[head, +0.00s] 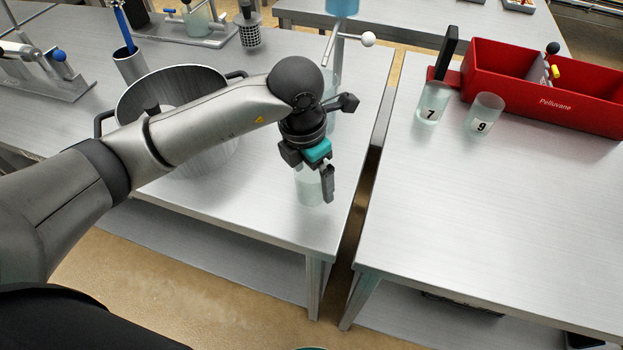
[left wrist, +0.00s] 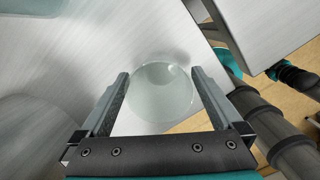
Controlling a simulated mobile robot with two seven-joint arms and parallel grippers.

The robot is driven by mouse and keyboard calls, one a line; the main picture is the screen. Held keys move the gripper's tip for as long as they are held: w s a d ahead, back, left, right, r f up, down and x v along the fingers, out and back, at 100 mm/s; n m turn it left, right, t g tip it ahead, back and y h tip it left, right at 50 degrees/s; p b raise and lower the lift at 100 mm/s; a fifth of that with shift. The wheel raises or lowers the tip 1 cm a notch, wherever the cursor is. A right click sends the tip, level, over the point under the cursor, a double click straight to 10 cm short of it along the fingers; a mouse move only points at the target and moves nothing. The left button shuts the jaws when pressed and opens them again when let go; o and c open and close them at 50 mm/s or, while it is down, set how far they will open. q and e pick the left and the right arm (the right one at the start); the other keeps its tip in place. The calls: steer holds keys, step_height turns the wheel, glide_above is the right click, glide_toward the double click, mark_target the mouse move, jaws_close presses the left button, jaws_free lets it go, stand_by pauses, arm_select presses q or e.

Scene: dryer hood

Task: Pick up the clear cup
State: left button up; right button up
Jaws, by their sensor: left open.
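The clear cup (head: 308,190) stands upright on the left steel table, near its right front corner. My left gripper (head: 316,180) is right above and around it, pointing down, and partly hides it. In the left wrist view the cup (left wrist: 161,95) shows from above as a round clear rim. It lies between the two spread fingers of the open left gripper (left wrist: 160,73), with a gap on each side. Whether a finger touches the cup cannot be told. My right gripper cannot be made out.
A big steel pot (head: 190,85) stands left of the cup, under my left arm. A stand (head: 332,50) with a white knob is behind the gripper. The right table (head: 500,210) holds clear cups marked 7 (head: 432,103) and 9 (head: 484,115) and a red bin (head: 545,100). A gap separates the tables.

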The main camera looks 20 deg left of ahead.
arm_select(q)
steer(key=shift+w+d+f, duration=0.1)
steer(key=shift+w+f, duration=0.05)
steer(key=shift+f, duration=0.75)
steer(key=shift+c, duration=0.2)
steer(key=c, duration=1.1)
steer(key=shift+r, duration=0.15)
